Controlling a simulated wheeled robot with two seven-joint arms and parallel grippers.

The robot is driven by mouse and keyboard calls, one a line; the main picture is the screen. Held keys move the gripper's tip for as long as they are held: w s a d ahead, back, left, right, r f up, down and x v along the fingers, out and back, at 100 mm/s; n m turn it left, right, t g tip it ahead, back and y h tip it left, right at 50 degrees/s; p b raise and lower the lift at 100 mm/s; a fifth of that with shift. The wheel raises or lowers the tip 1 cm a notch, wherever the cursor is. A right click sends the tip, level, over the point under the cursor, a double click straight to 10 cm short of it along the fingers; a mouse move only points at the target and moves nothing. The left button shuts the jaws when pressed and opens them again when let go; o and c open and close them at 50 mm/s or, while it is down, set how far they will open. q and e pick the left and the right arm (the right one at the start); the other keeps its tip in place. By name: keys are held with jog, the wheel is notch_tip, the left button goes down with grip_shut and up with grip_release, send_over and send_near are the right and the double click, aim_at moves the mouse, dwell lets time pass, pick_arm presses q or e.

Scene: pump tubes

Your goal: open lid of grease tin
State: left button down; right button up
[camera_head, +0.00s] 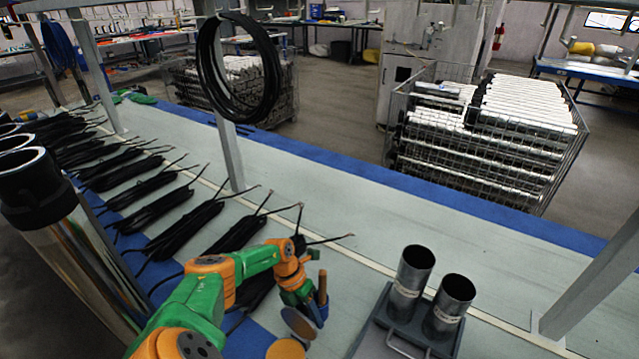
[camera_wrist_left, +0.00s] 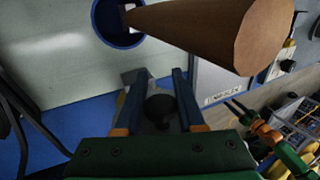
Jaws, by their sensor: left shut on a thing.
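My left gripper (camera_head: 304,296) is low in the middle of the head view, at the grease tin. In the left wrist view the tin (camera_wrist_left: 99,24) is a blue round pot with a dark inside, beyond my fingertips. A thick brown wooden handle (camera_wrist_left: 205,27) sticks out of it; it also shows in the head view (camera_head: 322,287). My left gripper (camera_wrist_left: 152,78) is shut on a dark rounded part (camera_wrist_left: 160,106), seemingly the lid's knob. A brownish disc (camera_head: 300,323), probably the lid, is tilted below the gripper. My right gripper (camera_wrist_left: 236,107) is small and unclear.
Black cable bundles (camera_head: 145,200) line the bench on the left. Two metal tubes (camera_head: 411,278) stand in a grey tray (camera_head: 372,341) on the right. A post (camera_head: 226,150) carries a black coil. The pale bench top (camera_head: 400,225) behind the tubes is clear.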

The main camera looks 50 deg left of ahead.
pick_arm(q)
jog(key=shift+f+g, duration=0.15)
jog(key=shift+g, duration=0.15)
pick_arm(e)
jog(key=shift+w+f, duration=0.25)
jog(key=shift+w, duration=0.15)
pick_arm(q)
jog(key=c, duration=0.5)
grip_release()
jog(key=v, duration=0.7)
pick_arm(e)
jog(key=shift+r, duration=0.25)
pick_arm(q)
jog(key=shift+a, duration=0.1)
pick_arm(e)
jog(key=shift+r, duration=0.1)
